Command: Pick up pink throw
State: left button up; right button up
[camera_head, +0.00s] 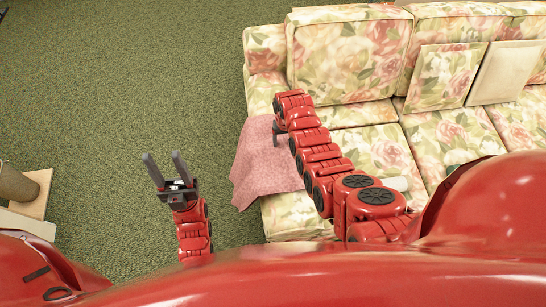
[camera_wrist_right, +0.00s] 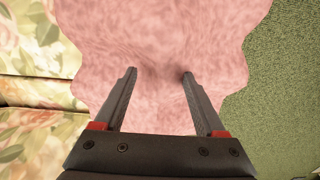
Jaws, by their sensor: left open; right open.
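The pink throw (camera_head: 262,168) hangs over the left arm of the floral sofa in the head view. It fills the upper middle of the right wrist view (camera_wrist_right: 160,40). My right gripper (camera_head: 277,133) is at the throw's upper right part, partly hidden by its own arm in the head view. In the right wrist view its fingers (camera_wrist_right: 158,80) are apart, with pink cloth before and between them. Whether they touch the cloth I cannot tell. My left gripper (camera_head: 166,168) is open and empty over the green carpet, left of the throw.
The floral sofa (camera_head: 345,60) with a floral cushion (camera_head: 445,78) and a cream cushion (camera_head: 505,72) takes up the right side. A wooden piece with a round post (camera_head: 18,184) stands at the far left edge. Green carpet (camera_head: 130,70) is clear at the left.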

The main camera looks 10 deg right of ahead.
jog(key=shift+a+f, duration=0.1)
jog(key=shift+f, duration=1.45)
jog(key=shift+c, duration=0.3)
grip_shut()
